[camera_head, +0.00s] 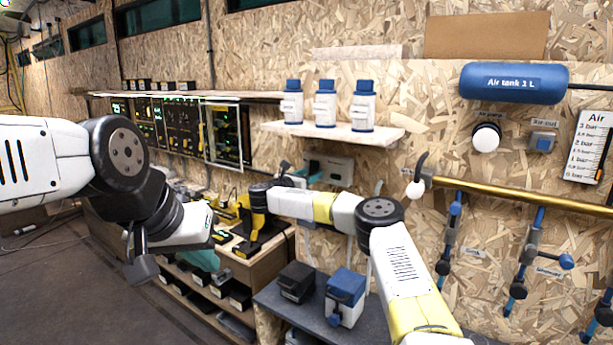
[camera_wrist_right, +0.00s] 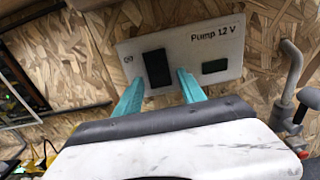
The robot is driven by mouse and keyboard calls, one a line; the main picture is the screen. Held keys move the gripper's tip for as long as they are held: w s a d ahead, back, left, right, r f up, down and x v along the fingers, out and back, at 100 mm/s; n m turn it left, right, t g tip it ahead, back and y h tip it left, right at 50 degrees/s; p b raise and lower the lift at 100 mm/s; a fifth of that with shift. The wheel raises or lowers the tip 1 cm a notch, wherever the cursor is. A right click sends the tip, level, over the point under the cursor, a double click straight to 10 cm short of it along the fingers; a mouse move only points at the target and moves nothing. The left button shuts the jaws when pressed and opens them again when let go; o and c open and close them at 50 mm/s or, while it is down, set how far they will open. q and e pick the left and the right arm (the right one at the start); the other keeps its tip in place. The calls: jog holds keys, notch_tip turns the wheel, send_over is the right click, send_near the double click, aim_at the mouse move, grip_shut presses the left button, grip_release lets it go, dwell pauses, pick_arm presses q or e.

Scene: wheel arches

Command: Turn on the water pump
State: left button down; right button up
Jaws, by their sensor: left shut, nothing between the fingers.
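The pump panel (camera_head: 335,167) is a pale plate on the chipboard wall, below the bottle shelf. In the right wrist view the panel (camera_wrist_right: 205,50) reads "Pump 12 V". It carries a large black rocker switch (camera_wrist_right: 157,68) and a smaller black rectangle (camera_wrist_right: 215,66). My right gripper (camera_head: 301,172) is at the panel's left part. Its teal fingers (camera_wrist_right: 160,76) are apart, one on each side of the switch in the wrist view, with nothing held. Whether they touch the panel cannot be told. My left gripper (camera_head: 204,260) is shut and empty, low at left.
White bottles with blue caps (camera_head: 325,103) stand on the shelf (camera_head: 345,136) above the panel. A tap (camera_head: 416,188) and brass pipe (camera_head: 520,196) lie to the right. A blue-and-white box (camera_head: 345,298) and black box (camera_head: 297,282) stand below on the grey worktop.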

grip_shut()
jog(key=shift+f+t+h, duration=0.2)
jog(key=shift+t+h, duration=0.2)
jog(key=shift+t, duration=0.1)
jog(key=shift+o, duration=1.3)
grip_release()
jog(key=v, duration=0.7)
jog(key=shift+s+a, duration=0.2)
jog(key=shift+s, duration=0.1)
jog(key=shift+f, duration=0.1)
